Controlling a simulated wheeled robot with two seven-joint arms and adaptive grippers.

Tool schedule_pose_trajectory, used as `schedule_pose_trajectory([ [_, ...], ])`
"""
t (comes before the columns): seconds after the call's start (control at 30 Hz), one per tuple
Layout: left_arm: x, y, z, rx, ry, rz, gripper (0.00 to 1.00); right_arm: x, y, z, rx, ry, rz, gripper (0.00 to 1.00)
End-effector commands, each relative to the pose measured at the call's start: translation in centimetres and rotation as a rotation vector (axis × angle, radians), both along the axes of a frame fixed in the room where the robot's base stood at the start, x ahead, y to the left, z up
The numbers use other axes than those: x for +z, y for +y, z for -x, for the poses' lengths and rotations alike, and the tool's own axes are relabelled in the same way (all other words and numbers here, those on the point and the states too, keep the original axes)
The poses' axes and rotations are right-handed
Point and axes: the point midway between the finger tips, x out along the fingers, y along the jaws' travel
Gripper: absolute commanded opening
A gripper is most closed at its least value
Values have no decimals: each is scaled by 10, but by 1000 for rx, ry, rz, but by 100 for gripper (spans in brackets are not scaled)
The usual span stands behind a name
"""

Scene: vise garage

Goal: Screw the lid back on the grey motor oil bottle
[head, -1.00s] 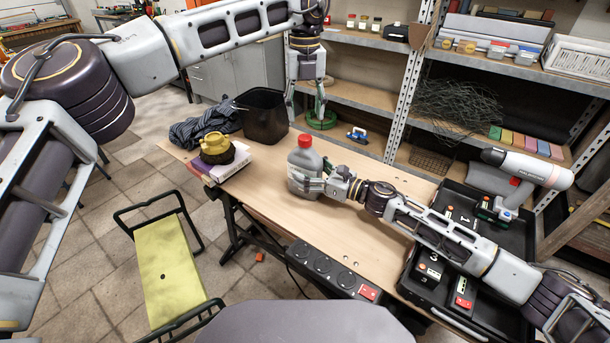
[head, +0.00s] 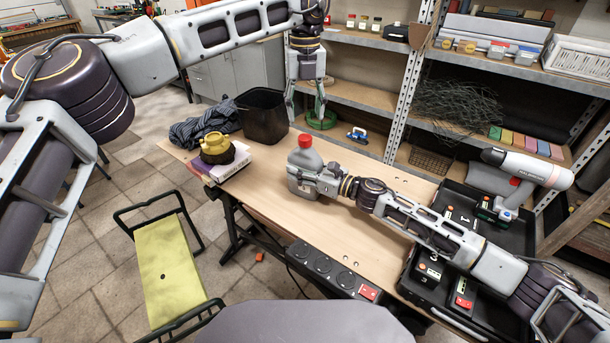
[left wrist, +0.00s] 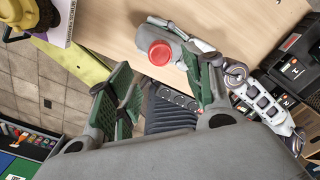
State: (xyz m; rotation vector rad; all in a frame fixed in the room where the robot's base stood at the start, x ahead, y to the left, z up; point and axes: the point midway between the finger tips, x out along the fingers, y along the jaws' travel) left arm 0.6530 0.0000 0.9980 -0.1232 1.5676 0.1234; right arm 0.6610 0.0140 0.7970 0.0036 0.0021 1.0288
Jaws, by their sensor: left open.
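The grey motor oil bottle (head: 303,160) stands upright on the workbench. The red lid (head: 305,140) sits at its top; I cannot tell whether it is tight. In the left wrist view the lid (left wrist: 160,52) shows from above, beyond my open fingers. My left gripper (head: 305,112) is open and empty above the bottle, pointing down, apart from the lid; its green-padded fingers also show in the left wrist view (left wrist: 165,95). My right gripper (head: 318,183) is at the bottle's right side, with its fingers along the body. Its fingertips are partly hidden, so its grip is unclear.
A black bin (head: 262,117), a dark cloth (head: 200,128) and a yellow object (head: 215,143) on books stand at the bench's far left. A black tray (head: 500,240) with boxes lies at the right. A power strip (head: 325,268) runs along the front edge. The bench's middle is clear.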

Motion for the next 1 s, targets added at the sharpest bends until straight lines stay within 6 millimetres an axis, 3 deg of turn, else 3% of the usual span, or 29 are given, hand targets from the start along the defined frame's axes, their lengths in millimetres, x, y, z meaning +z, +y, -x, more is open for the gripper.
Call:
schedule_pose_trajectory([
  [0.03,0,0,0,0,0,0,51,0,0,0,0,0,0,32],
  [0.3,0,0,0,0,0,0,51,0,0,0,0,1,-1,0],
  [0.57,-14,-1,2,-1,25,3,51,0,0,0,0,1,0,0],
  [0.73,-21,-12,6,-15,50,46,51,-1,0,0,0,1,0,0],
  [1.0,-9,-15,4,-164,24,62,51,-1,0,0,0,1,0,0],
])
